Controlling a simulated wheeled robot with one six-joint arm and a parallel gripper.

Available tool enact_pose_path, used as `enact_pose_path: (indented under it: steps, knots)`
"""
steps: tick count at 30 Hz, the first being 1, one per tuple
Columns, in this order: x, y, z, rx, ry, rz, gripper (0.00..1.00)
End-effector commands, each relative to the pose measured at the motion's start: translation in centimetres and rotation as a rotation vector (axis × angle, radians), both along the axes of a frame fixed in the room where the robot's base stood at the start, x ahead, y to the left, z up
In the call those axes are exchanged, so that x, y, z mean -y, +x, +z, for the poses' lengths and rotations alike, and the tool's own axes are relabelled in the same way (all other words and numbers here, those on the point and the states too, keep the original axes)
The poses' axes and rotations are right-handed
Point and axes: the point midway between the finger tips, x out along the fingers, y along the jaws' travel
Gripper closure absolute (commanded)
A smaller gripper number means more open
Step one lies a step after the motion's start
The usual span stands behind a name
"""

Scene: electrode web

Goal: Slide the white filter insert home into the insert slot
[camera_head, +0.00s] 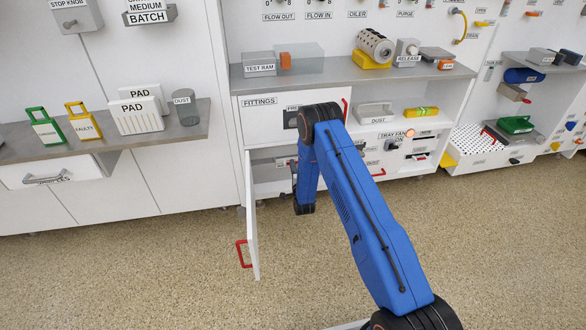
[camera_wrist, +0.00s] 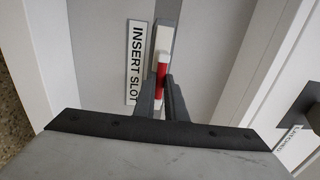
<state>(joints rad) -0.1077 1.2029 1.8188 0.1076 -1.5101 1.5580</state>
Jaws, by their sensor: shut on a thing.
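In the wrist view my gripper (camera_wrist: 161,88) is shut on the red part of the white filter insert (camera_wrist: 163,57). The red part stands between the two dark fingers, with a small white block just beyond it. The insert points at a narrow, upright pale recess beside the "INSERT SLOT" label (camera_wrist: 135,62). That recess looks like the insert slot (camera_wrist: 165,34). I cannot tell how deep the insert sits in it. In the head view the arm reaches into the open lower compartment, and the insert cannot be made out there.
The compartment's white door (camera_head: 252,215) with a red handle (camera_head: 243,253) stands open left of the arm. Pale compartment walls stand close on both sides in the wrist view. The "FITTINGS" drawer front (camera_head: 262,118) is above. The speckled floor (camera_head: 150,280) in front is clear.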

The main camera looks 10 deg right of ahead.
Motion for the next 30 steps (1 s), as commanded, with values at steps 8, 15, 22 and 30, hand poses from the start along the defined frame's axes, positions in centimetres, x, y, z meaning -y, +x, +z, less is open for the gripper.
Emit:
enact_pose_path:
  steps: [8,15,22,30]
  knots:
    - [0.0,0.6,0.0,0.0,0.0,0.0,1.0]
    - [0.0,0.7,0.0,0.0,0.0,0.0,0.67]
    - [0.0,0.6,0.0,-0.001,0.0,0.0,0.67]
    - [0.0,-2.3,-0.2,-0.002,0.0,0.0,0.67]
